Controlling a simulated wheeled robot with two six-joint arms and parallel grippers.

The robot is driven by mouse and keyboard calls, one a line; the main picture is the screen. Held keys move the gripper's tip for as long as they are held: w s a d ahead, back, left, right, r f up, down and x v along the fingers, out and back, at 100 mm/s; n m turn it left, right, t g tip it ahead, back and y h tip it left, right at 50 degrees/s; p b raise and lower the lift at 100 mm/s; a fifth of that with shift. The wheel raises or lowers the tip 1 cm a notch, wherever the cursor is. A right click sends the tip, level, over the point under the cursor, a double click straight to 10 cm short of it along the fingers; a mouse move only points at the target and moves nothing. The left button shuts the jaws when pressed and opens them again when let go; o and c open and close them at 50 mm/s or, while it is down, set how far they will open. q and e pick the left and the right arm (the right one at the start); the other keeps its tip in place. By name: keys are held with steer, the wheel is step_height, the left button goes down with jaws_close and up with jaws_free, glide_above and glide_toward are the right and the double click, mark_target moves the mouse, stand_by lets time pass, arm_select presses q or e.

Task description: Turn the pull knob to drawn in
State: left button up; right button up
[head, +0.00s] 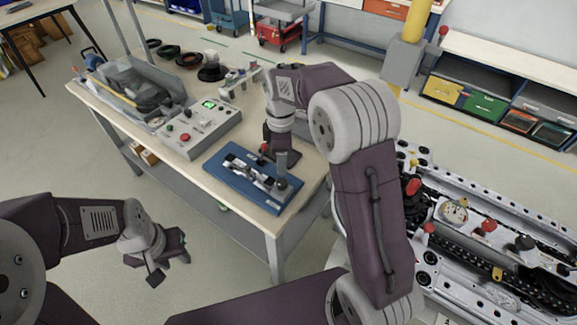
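I cannot tell for sure which knob is the pull knob. Candidates on the track machine at the right are a black knob (524,243), a red knob (488,226) and a larger red knob (413,187). My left gripper (170,264) hangs over the floor at the lower left, its fingers apart and empty, away from all knobs. My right gripper (281,165) points down over the blue plate (229,187) on the workbench, close to the metal fixture (248,174) on it. Its fingertips are too small and partly hidden to tell whether they are open.
The wooden workbench (198,164) also carries a grey control box (205,134) with a green display and a grey tray (112,97) of dark parts. My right arm hides part of the track machine (447,270). Open floor lies left of the bench.

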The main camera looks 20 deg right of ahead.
mark_target(282, 182)
steer(key=shift+a+f, duration=0.25)
steer(key=shift+f, duration=0.5)
steer(key=shift+s+r, duration=0.1)
steer(key=shift+s, duration=0.2)
steer(key=shift+s+d+f, duration=0.2)
steer(key=shift+s+f, duration=0.3)
steer(key=shift+s, duration=0.3)
steer(key=f, duration=0.4)
steer(key=w+f, duration=0.1)
steer(key=f, duration=0.1)
steer(key=shift+a+f, duration=0.15)
steer(key=shift+f, duration=0.25)
steer(key=shift+s+f, duration=0.2)
steer(key=shift+f, duration=0.25)
steer(key=shift+w, duration=0.15)
steer(key=shift+c, duration=1.2)
arm_select(q)
steer(key=shift+s+d+r, duration=0.1)
steer(key=shift+s+d, duration=0.05)
steer(key=shift+s, duration=0.35)
arm_select(e)
jaws_close()
